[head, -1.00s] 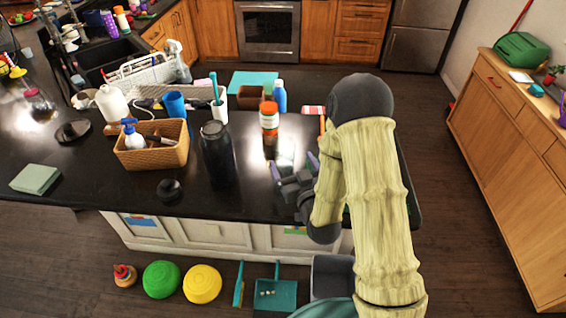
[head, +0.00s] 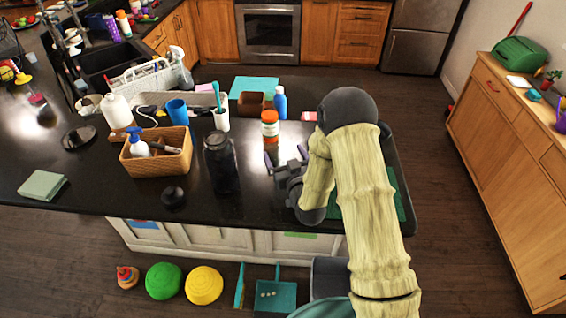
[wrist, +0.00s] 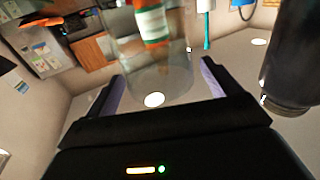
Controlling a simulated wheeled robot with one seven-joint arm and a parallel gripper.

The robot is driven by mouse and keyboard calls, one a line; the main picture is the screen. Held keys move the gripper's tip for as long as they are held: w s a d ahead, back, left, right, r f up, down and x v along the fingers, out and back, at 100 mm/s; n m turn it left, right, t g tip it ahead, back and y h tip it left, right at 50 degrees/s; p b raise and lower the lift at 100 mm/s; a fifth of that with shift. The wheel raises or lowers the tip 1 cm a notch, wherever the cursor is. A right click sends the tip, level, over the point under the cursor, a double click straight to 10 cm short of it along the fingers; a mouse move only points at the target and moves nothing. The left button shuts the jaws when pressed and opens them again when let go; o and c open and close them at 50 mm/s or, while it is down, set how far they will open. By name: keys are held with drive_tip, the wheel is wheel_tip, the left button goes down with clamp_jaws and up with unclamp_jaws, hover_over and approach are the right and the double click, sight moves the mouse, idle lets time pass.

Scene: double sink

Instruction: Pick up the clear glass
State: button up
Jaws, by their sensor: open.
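The clear glass (wrist: 158,60) shows in the wrist view as a faint see-through cylinder, blurred at the edges. An orange-and-white bottle (wrist: 152,20) shows through it. My gripper (wrist: 158,88) is open, with one purple finger on each side of the glass's lower part in that picture. I cannot tell whether the fingers touch it. In the head view my gripper (head: 285,154) is low over the black counter, in front of the orange-and-white bottle (head: 270,126). The glass is hard to make out there.
A tall dark bottle (head: 222,168) stands left of my gripper; it also shows at the right in the wrist view (wrist: 292,60). A wicker basket (head: 158,160) and a cup with a teal brush (head: 221,120) stand further left. A green mat (head: 396,190) lies at the counter's right end.

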drive_tip(key=shift+w+a, duration=0.2)
drive_tip(key=shift+w, duration=0.3)
drive_tip(key=c, duration=1.5)
